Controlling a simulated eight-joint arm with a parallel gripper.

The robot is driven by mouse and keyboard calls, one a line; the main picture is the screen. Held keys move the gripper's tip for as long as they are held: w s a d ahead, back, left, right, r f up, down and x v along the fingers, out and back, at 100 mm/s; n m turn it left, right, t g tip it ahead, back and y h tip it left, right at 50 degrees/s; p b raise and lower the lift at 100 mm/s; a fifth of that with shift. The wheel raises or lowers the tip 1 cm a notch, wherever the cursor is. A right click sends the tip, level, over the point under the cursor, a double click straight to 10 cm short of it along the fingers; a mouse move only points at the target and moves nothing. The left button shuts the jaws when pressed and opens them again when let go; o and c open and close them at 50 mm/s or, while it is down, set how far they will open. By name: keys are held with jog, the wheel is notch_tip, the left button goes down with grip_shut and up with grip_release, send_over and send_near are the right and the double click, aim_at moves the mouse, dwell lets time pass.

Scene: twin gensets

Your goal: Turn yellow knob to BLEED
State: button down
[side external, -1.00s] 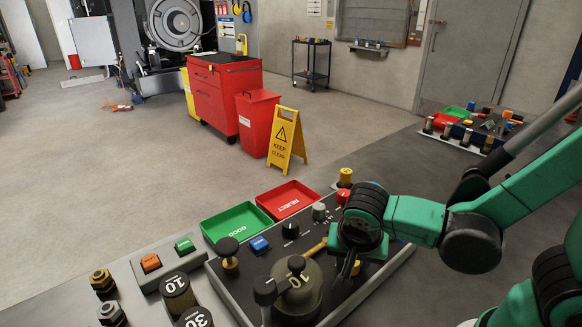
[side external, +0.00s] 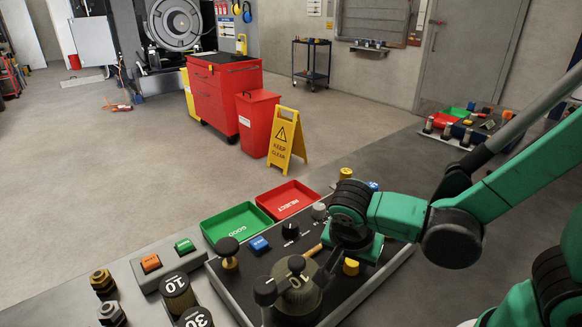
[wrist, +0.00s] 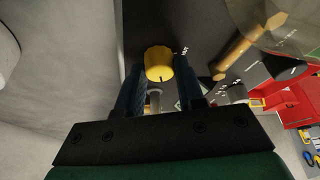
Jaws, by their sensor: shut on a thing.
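The yellow knob (side external: 350,267) stands near the right edge of the dark control panel (side external: 376,262). In the wrist view the yellow knob (wrist: 158,62) sits between my two dark fingertips, with a dark mark on its lower rim. My gripper (wrist: 160,75) is shut on it, one finger on each side. In the side view my gripper (side external: 335,268) is low over the panel, and its far finger is hidden. Small white lettering (wrist: 184,50) lies beside the knob, too small to read. I cannot tell which position the knob points to.
A grey knob (side external: 319,211), green tray (side external: 237,224) and red tray (side external: 287,199) are farther back.

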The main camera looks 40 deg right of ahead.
aim_at(346, 278)
jog(key=c, duration=0.5)
grip_release()
jog(key=shift+c, duration=0.2)
jog(key=shift+r, duration=0.1)
jog(key=shift+v, duration=2.7)
jog(key=shift+w+d+r+n+y, duration=0.1)
jog(key=shift+w+d+n+y, duration=0.15)
jog(key=shift+n, duration=0.65)
jog(key=shift+w+d+r+n+t+y, duration=0.6)
jog(key=shift+n+t, duration=0.35)
jog(key=shift+n, duration=1)
jog(key=shift+w+d+r+n+t+y, duration=0.4)
jog(key=shift+d+r+n+t+y, duration=0.4)
jog(key=shift+n, duration=1.2)
jog(key=shift+w+d+r+n+t+y, duration=0.45)
jog(key=shift+n+t, duration=0.6)
jog(key=shift+n, duration=0.9)
